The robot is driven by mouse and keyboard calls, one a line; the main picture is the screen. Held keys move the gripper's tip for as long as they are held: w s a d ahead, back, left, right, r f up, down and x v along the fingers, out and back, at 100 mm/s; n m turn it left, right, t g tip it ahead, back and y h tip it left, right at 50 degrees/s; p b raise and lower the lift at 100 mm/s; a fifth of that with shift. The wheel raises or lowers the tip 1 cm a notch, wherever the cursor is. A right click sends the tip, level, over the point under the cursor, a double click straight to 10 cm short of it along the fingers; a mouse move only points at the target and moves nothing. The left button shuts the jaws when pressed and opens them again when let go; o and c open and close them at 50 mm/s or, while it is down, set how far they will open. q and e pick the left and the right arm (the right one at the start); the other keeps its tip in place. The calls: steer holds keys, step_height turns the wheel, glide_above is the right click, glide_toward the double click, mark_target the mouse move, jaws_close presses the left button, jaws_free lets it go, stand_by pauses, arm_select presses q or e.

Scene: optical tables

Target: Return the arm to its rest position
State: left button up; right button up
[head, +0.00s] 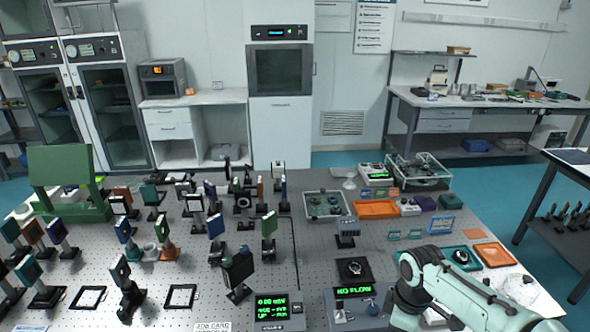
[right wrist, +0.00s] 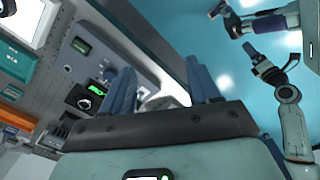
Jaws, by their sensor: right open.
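My right arm (head: 440,285) comes in from the lower right of the head view, bent over the right front of the optical table (head: 318,262). Its gripper cannot be made out in the head view. In the right wrist view my right gripper (right wrist: 162,88) shows two blue-grey fingers standing well apart, with nothing held between them. The table's edge and teal floor lie beyond the fingers. My left gripper does not show in the head view.
Near the right arm are a black device with a round dial (head: 354,270), a green tray (head: 460,257) and an orange tray (head: 492,254). Several optic mounts crowd the table's left half. Teal floor (head: 500,190) lies open between this table and the benches.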

steer(key=s+a+f+m+y, duration=0.1)
steer(key=a+f+m+y, duration=0.15)
steer(key=f, duration=0.85)
steer(key=s+a+f+m+y, duration=0.1)
steer(key=s+a+f+m, duration=0.2)
steer(key=f, duration=0.8)
steer(key=s+a+f+m, duration=0.4)
steer(key=s+f+m, duration=0.6)
steer(key=s+f, duration=0.6)
steer(key=shift+s+a+m, duration=0.2)
steer(key=shift+s+m, duration=0.15)
steer(key=shift+s, duration=0.3)
steer(key=shift+f, duration=0.1)
